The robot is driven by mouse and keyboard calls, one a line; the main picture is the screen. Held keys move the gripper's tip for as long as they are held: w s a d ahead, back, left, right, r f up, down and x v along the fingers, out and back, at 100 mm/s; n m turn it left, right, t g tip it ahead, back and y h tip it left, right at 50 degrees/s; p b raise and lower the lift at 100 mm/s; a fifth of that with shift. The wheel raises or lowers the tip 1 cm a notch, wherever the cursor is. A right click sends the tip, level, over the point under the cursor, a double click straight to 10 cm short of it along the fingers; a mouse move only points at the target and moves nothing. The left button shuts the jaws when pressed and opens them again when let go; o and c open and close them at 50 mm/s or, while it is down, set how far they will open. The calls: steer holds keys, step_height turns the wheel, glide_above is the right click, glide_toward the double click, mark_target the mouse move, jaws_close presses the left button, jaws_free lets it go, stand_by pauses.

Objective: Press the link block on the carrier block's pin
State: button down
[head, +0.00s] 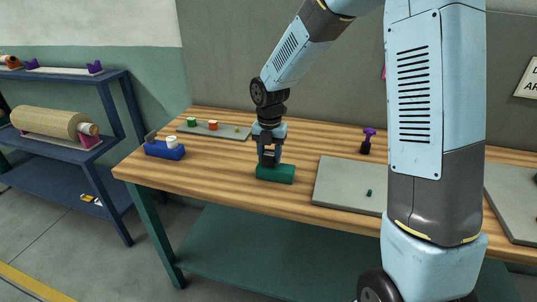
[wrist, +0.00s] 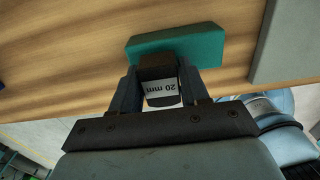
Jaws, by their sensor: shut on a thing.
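My gripper (head: 268,155) is shut on a dark block, which I take to be the link block (wrist: 157,66). The block has a white label reading "20 mm", upside down in the wrist view. It sits between both fingers. A teal block (head: 275,175), which I take to be the carrier block, lies on the wooden table near its front edge. It also shows in the wrist view (wrist: 208,48), beyond the held block. The held block is over the teal block; I cannot tell whether they touch. No pin is visible.
A blue block with a white cylinder (head: 166,150) stands at the table's left. Behind is a grey tray (head: 228,132) with green and red pieces. A grey plate (head: 340,180) lies to the right, and a purple-topped item (head: 368,139) stands behind it.

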mark_target(269, 153)
steer(key=shift+f, duration=0.7)
steer(key=shift+c, duration=2.4)
jaws_free()
step_height(269, 153, up, 14)
steer(key=shift+f, duration=0.2)
